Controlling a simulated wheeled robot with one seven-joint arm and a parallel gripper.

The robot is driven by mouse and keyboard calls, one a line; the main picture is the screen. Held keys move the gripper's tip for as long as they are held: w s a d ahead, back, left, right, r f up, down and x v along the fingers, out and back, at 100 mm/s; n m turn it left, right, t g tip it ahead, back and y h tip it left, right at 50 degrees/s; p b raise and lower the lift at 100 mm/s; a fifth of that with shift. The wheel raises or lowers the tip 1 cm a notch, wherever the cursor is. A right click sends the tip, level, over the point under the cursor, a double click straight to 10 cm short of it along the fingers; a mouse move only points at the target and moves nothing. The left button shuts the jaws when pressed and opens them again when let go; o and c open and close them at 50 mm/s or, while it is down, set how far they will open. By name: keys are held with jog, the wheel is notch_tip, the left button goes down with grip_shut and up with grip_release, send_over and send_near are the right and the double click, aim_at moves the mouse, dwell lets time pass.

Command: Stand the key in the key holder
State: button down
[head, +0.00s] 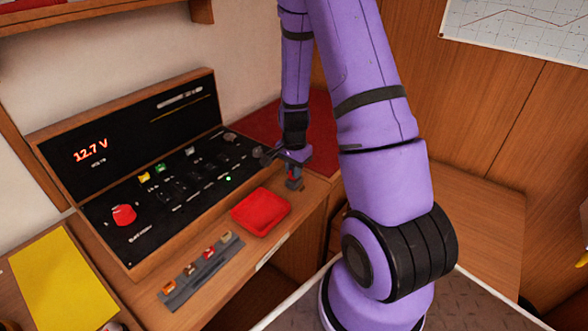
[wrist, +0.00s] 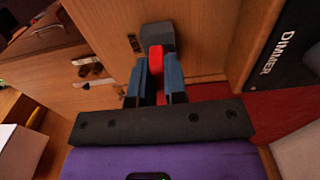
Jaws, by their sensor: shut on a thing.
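My gripper (head: 292,170) is over the far right end of the wooden ledge, pointing down. In the wrist view its two blue fingers (wrist: 161,82) are shut on the red key (wrist: 156,60). Only part of the key shows between the fingers. A small grey block (wrist: 158,35), which looks like the key holder, is right at the key's far end; it also shows below my gripper in the head view (head: 294,184). I cannot tell whether the key is in the block or just touching or above it.
A red tray (head: 262,212) lies on the ledge left of the gripper. A grey strip with several small coloured pieces (head: 202,272) lies nearer. The black switch panel (head: 170,190) with a red knob (head: 124,215) stands behind. A yellow sheet (head: 62,280) is at left.

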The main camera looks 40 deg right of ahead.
jog(key=shift+f, duration=0.3)
dwell(0.5)
jog(key=c, duration=1.1)
grip_release()
notch_tip(320, 180, up, 11)
jog(key=shift+f, duration=0.1)
